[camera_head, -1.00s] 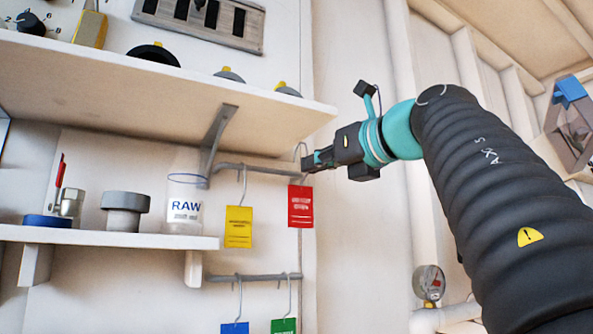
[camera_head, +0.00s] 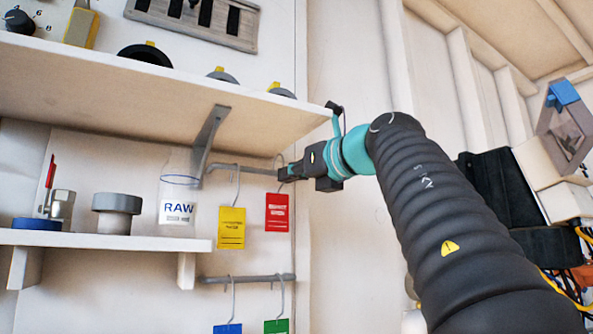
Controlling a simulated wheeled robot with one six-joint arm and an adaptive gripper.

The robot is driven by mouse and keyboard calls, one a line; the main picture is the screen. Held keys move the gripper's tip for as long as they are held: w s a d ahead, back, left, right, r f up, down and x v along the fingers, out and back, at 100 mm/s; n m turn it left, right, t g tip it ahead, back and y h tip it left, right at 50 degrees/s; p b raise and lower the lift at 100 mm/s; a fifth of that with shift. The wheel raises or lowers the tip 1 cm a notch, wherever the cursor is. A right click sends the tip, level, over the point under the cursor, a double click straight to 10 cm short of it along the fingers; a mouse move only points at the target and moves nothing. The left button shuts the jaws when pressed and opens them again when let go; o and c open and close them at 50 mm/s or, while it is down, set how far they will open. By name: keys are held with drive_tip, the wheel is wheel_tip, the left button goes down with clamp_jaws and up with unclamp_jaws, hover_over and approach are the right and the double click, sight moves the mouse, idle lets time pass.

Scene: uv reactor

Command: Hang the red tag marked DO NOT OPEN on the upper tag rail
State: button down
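The red tag (camera_head: 277,212) hangs upright by its wire hook at the right end of the upper tag rail (camera_head: 240,170). My gripper (camera_head: 284,174) reaches in from the right and is shut on the hook, just above the tag. The top of the hook shows above the fingertips at rail height. I cannot tell whether the hook is over the rail or in front of it, as the fingers hide the rail's end. The tag's print is too small to read.
A yellow tag (camera_head: 232,228) hangs left of the red one on the upper rail. The lower rail (camera_head: 245,278) carries a blue tag (camera_head: 228,328) and a green tag (camera_head: 276,326). A shelf (camera_head: 150,100) with a bracket (camera_head: 210,140) is close above. A RAW beaker (camera_head: 178,208) stands left.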

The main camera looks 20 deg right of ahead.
drive_tip(key=shift+f+b, duration=1.25)
drive_tip(key=shift+f, duration=0.15)
drive_tip(key=c, duration=1.2)
unclamp_jaws()
drive_tip(key=shift+c, duration=0.2)
drive_tip(key=v, duration=1.2)
drive_tip(key=shift+w, duration=0.1)
